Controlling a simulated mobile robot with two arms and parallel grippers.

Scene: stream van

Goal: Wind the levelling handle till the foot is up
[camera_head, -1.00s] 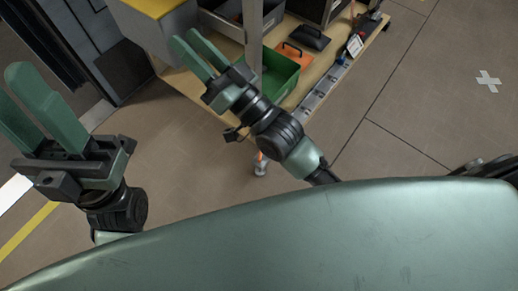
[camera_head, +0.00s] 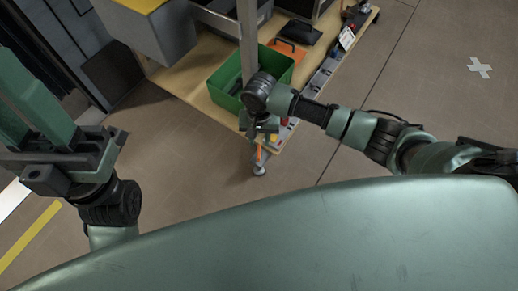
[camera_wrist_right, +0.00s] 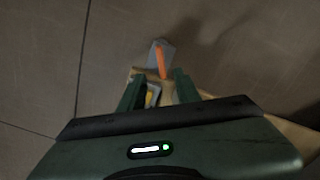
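The levelling handle, an orange bar (camera_head: 259,152), is at the near corner of the workbench. The foot (camera_head: 259,169), a small grey disc, is just below it at the floor. In the right wrist view the orange bar (camera_wrist_right: 162,62) lies over the grey foot (camera_wrist_right: 165,48), just beyond my fingertips. My right gripper (camera_wrist_right: 158,80) is open, with the bar roughly in line with the gap and no grip on it. In the head view my right gripper (camera_head: 259,134) points down above the handle, its fingers mostly hidden. My left gripper (camera_head: 28,115) is open and empty at far left, fingertips cut off.
Brown floor on the right is clear, with a white cross mark (camera_head: 479,68).

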